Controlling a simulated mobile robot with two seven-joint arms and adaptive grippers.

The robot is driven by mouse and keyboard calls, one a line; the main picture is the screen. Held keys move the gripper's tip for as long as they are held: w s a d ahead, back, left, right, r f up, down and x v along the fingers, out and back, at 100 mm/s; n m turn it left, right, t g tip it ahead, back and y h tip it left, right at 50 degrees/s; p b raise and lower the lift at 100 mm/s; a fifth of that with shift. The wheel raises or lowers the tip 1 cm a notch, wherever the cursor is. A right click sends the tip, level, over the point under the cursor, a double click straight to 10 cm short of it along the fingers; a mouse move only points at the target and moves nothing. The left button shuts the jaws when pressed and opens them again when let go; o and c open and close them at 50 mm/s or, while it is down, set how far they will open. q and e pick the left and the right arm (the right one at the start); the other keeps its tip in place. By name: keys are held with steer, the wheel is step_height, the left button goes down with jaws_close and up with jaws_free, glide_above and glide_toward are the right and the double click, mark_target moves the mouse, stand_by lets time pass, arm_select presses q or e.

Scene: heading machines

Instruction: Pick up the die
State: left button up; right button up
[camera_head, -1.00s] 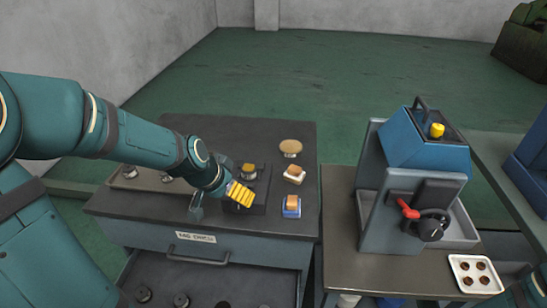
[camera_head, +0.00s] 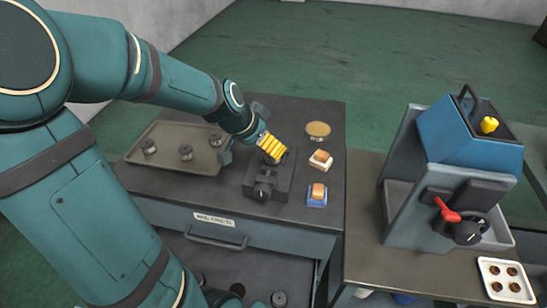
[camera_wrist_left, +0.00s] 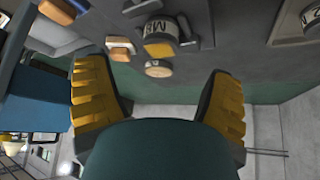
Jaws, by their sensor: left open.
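A die marked with an M and a digit (camera_wrist_left: 158,32), a pale cylinder with a yellow lower part, shows at the top of the left wrist view. It appears to sit in the dark fixture (camera_head: 262,184) on the cabinet top. In the head view my left gripper, with yellow finger pads, hides most of the fixture's upper end. My left gripper (camera_head: 250,150) is open and empty above the fixture's back part. In the left wrist view its two fingers (camera_wrist_left: 157,78) are wide apart, with the die beyond them, not between them. My right gripper is not in view.
A tray (camera_head: 147,172) with several small cylinders stands on the left of the cabinet top. A round tan disc (camera_head: 318,129) and two brush-like blocks (camera_head: 321,158) are right of the fixture. An open drawer is below. A blue machine (camera_head: 465,140) stands on the right table.

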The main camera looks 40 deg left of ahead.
arm_select(q)
steer(key=shift+b+x, duration=0.7)
steer(key=shift+x, duration=2.45)
steer(key=shift+s, duration=0.1)
jaws_close()
